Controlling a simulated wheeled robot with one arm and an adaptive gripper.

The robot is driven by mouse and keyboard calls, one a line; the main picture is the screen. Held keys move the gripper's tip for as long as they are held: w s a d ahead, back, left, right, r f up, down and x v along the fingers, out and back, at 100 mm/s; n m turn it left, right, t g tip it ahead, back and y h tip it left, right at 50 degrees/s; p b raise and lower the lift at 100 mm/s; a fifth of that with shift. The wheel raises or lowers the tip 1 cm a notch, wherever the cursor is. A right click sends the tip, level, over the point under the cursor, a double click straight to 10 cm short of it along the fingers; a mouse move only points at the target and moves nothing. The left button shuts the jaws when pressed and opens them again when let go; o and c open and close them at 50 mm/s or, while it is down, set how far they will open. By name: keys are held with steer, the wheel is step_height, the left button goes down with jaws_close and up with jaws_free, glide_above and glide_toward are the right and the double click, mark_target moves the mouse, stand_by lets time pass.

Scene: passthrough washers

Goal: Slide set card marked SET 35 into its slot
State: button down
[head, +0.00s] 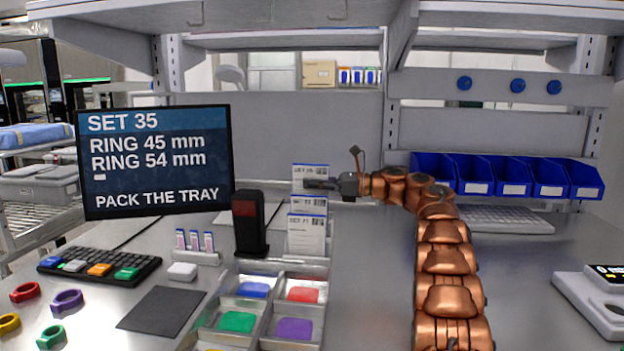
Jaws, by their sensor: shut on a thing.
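Three white cards with blue header strips stand one behind another near the middle of the table. The rearmost card (310,171) is the highest; its header is too blurred to read surely. My gripper (309,184) reaches in from the right and is shut on this card, its fingers across the lower part. The middle card (308,207) and the front card (306,235) stand nearer, the front one with a header like SET 71. The monitor (155,160) reads SET 35. I cannot make out the card's slot.
A compartment tray (270,311) with coloured pads lies in front of the cards. A black upright device (249,222) stands left of them. Coloured rings (67,301), a dark mat (162,309) and a keypad (100,266) lie left. Blue bins (507,176) and a scale (597,300) are right.

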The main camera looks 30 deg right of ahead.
mark_target(313, 165)
steer(key=shift+r+p, duration=0.65)
steer(key=shift+r, duration=0.6)
steer(key=shift+w+d+r, duration=0.1)
steer(key=shift+r, duration=0.05)
steer(key=w+d+r+p, duration=0.1)
steer(key=p, duration=0.2)
steer(key=shift+w+r, duration=0.25)
steer(key=shift+w, duration=0.15)
steer(key=r+p, duration=0.1)
steer(key=p, duration=0.2)
steer(key=s+p, duration=0.1)
steer(key=p, duration=0.2)
steer(key=shift+s+a+r, duration=0.1)
steer(key=shift+a+r, duration=0.15)
steer(key=shift+r, duration=0.1)
steer(key=shift+f+p, duration=0.25)
steer(key=shift+p, duration=0.5)
steer(key=shift+f+p, duration=0.4)
steer(key=shift+f, duration=2.05)
steer(key=shift+b, duration=2.25)
